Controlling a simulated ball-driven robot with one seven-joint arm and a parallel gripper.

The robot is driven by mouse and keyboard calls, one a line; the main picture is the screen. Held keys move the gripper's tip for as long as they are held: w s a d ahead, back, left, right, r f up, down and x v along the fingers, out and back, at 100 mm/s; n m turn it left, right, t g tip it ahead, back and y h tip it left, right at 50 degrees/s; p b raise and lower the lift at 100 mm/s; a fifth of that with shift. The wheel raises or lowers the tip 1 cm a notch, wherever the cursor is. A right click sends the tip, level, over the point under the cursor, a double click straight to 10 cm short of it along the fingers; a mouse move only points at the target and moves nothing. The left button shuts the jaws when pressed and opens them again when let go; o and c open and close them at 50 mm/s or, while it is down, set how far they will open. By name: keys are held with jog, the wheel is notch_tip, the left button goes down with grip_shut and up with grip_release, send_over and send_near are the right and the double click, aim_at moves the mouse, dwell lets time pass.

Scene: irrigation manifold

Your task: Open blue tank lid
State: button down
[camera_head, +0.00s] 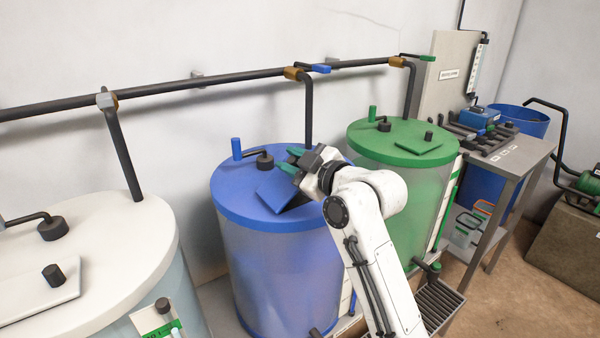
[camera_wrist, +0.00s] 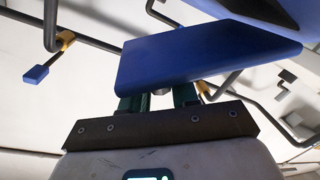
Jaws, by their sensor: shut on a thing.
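The blue tank (camera_head: 262,215) stands in the middle of the head view, with a round blue top. Its lid is a blue rectangular flap (camera_head: 275,190), which looks tilted, with a dark gap beside it at its right. My gripper (camera_head: 292,160), with green fingers, is over the tank top at the flap. In the wrist view the flap (camera_wrist: 205,55) spans the space in front of my gripper (camera_wrist: 158,98). The fingers are shut on the lid's knob, mostly hidden behind the flap. Part of the blue tank top (camera_wrist: 280,12) shows at the upper right, with a dark opening.
A white tank (camera_head: 110,250) stands at the left and a green-topped tank (camera_head: 405,140) at the right. A dark pipe (camera_head: 160,92) with valves runs along the wall behind. A blue upright peg (camera_head: 236,148) and a bent pipe stand on the blue top. A grey bench (camera_head: 505,155) is farther right.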

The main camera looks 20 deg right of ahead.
jog(key=a+n, duration=0.2)
jog(key=s+a+r+n+h, duration=0.1)
jog(key=n, duration=0.1)
jog(key=a+r+n+b, duration=0.1)
jog(key=a, duration=0.1)
jog(key=shift+s+a+n, duration=0.3)
jog(key=shift+s+n, duration=0.1)
jog(key=shift+s+a+f+n+h+b, duration=0.1)
jog(key=shift+s+a+f+n+h, duration=0.15)
jog(key=shift+a+n, duration=0.65)
jog(key=shift+s+a+f+n+h+b, duration=0.2)
jog(key=shift+s+a+n+h, duration=0.15)
jog(key=shift+a+n, duration=0.6)
jog(key=shift+s+a+f+n+h+b, duration=0.1)
jog(key=shift+s+a+f+n+h, duration=0.15)
jog(key=shift+a+n, duration=0.65)
jog(key=c, duration=1)
grip_release()
jog(key=shift+r, duration=0.1)
jog(key=v, duration=1)
jog(key=shift+s+d, duration=0.1)
jog(key=shift+s, duration=0.3)
